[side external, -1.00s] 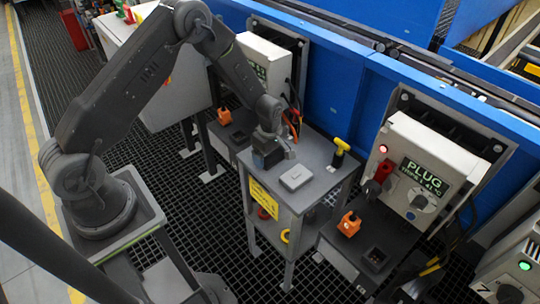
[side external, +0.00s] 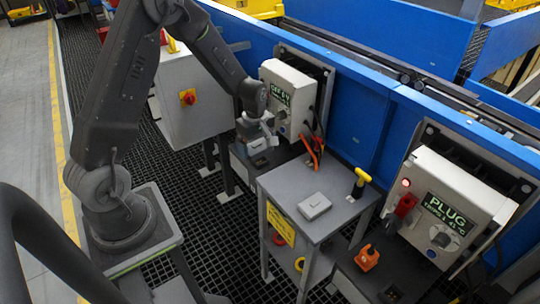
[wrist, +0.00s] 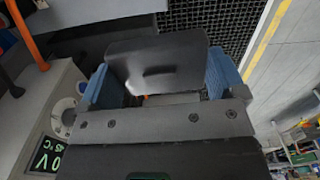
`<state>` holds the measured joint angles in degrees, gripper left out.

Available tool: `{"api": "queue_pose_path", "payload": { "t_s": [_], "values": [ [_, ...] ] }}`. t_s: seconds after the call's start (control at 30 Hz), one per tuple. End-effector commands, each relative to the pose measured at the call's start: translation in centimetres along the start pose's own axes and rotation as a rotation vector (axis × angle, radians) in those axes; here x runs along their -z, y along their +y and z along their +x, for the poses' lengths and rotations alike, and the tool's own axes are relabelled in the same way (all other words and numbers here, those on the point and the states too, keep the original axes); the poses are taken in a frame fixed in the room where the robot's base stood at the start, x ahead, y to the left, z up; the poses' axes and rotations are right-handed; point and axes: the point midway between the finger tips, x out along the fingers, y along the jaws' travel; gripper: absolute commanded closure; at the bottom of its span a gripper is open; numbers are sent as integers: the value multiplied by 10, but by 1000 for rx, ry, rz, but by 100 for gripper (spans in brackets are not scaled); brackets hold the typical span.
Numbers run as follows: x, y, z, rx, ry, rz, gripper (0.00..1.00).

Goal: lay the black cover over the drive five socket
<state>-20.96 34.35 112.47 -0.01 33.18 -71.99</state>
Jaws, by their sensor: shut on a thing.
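My gripper (wrist: 158,72) is shut on the black cover (wrist: 155,62), a dark flat-faced piece between the two blue fingers in the wrist view. In the side view my gripper (side external: 256,138) hangs in front of the left drive box (side external: 291,92), above its low grey shelf. A small dark socket opening (side external: 260,161) shows on that shelf, just below the gripper. The gripper partly hides the shelf, and I cannot read the drive's number. The cover is too small to make out in the side view.
A grey bench (side external: 330,225) to the right carries a light grey block (side external: 314,206) and a yellow-handled tool (side external: 360,183). The right drive box (side external: 438,205) shows PLUG, with an orange plug (side external: 367,257) below.

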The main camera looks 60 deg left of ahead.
Motion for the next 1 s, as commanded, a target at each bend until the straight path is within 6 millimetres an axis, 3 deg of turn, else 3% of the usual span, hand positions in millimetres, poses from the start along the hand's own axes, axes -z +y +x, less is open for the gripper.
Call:
{"api": "queue_pose_path", "payload": {
  "t_s": [0.27,1.0],
  "values": [
    [28,-2,-2,0,0,200,34],
    [148,-10,14,0,-2,1410,34]
  ]
}}
